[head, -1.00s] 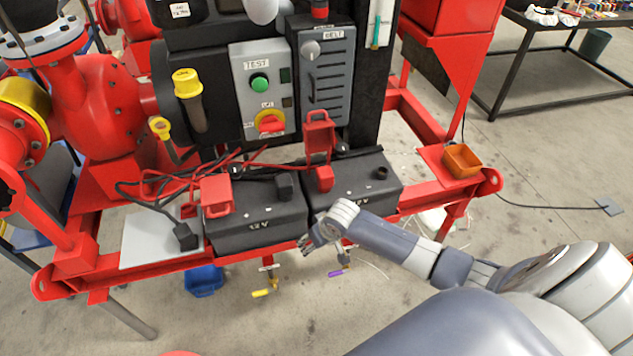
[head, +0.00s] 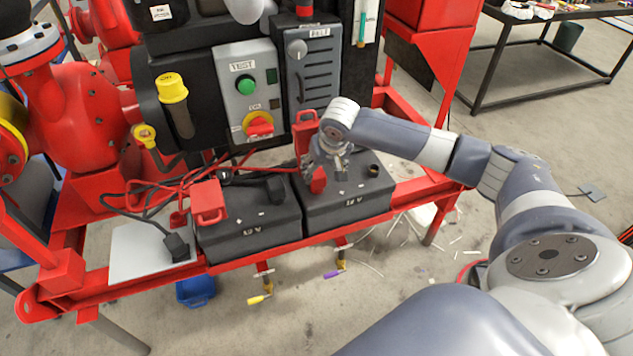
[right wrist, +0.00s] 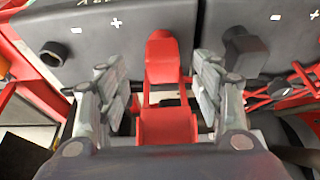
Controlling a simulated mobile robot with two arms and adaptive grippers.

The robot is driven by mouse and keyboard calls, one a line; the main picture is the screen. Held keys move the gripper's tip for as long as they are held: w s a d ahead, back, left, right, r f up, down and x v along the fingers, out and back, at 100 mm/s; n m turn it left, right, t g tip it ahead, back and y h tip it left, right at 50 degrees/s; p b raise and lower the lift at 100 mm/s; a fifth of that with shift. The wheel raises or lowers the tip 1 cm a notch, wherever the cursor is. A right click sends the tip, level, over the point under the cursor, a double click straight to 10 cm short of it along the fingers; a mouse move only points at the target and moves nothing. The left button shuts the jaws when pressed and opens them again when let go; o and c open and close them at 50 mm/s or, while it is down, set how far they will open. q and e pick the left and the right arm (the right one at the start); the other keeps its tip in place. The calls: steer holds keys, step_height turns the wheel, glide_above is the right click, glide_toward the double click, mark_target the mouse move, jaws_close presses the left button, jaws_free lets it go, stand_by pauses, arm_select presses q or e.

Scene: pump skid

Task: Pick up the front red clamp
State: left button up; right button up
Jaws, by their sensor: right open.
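A red clamp (head: 306,122) stands upright at the right battery (head: 350,200), behind a red terminal cap (head: 318,183). A second red clamp (head: 208,202) sits on the left battery (head: 245,232); I cannot tell which one counts as the front one. My right gripper (head: 327,164) is at the right battery's red clamp and partly hides it. In the right wrist view, my right gripper (right wrist: 165,100) is open, with one finger on each side of the red clamp (right wrist: 168,125). A gap shows on both sides. My left gripper is not in view.
Red and black cables (head: 165,185) run behind the batteries. A control panel with a green button (head: 245,85) stands close behind. A grey plate (head: 140,262) lies left of the batteries. The red frame rail (head: 400,193) edges the skid.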

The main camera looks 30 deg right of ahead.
mark_target(318, 174)
steer(key=shift+x, duration=1.15)
steer(key=shift+w+f, duration=0.3)
steer(key=shift+f, duration=0.1)
steer(key=shift+p+x, duration=0.45)
steer(key=shift+x, duration=1.9)
steer(key=shift+w, duration=0.15)
steer(key=shift+r, duration=0.1)
steer(key=c, duration=1.4)
steer(key=shift+o, duration=0.2)
